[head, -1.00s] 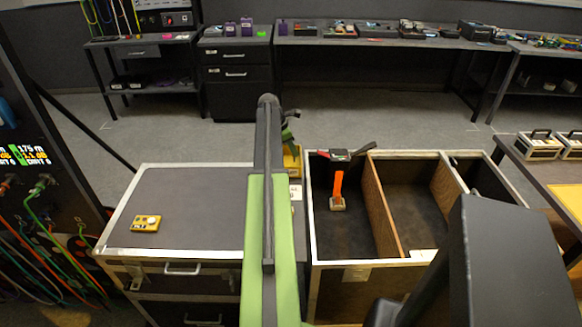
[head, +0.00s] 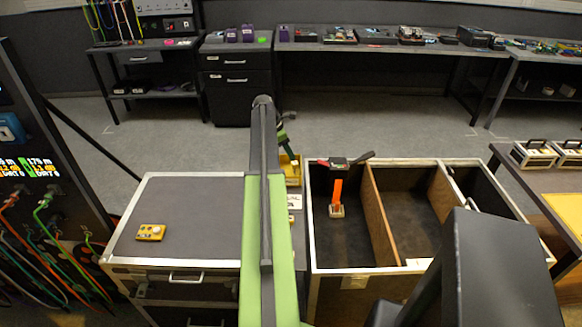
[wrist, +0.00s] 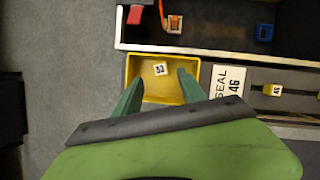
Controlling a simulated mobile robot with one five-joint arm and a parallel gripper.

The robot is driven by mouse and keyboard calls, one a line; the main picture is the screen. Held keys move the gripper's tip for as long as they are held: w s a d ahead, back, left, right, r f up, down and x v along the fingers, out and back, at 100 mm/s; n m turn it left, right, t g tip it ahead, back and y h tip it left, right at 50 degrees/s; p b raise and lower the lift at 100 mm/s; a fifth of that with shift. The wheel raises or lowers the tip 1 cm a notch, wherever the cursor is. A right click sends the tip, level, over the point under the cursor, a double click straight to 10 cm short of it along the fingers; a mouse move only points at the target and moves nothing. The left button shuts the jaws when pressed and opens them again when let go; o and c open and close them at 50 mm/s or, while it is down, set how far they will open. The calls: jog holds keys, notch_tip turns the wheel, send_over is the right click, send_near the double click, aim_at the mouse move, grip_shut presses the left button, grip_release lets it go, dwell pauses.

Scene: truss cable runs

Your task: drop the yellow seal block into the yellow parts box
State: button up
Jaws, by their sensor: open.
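The yellow parts box (wrist: 134,70) lies below my gripper in the wrist view. In the head view the yellow parts box (head: 293,172) shows partly behind my arm. A small yellow block with a white numbered tag, seemingly the yellow seal block (wrist: 160,69), shows inside the box outline; whether it rests on the box floor is hard to tell. My gripper (wrist: 160,76) is open, its two green fingers apart over the box, with nothing visibly clamped between them.
A "SEAL" label (wrist: 228,82) is beside the box, with a yellow tagged piece (wrist: 272,90) to its right. A divided case (head: 405,268) stands right of my arm, holding an orange-strapped tool (head: 337,195). A grey-topped case (head: 195,205) at left carries a yellow device (head: 151,232).

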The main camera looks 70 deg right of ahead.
jog(key=p+v, duration=0.9)
jog(key=v, duration=0.3)
jog(key=shift+p, duration=0.3)
jog(key=shift+r, duration=0.1)
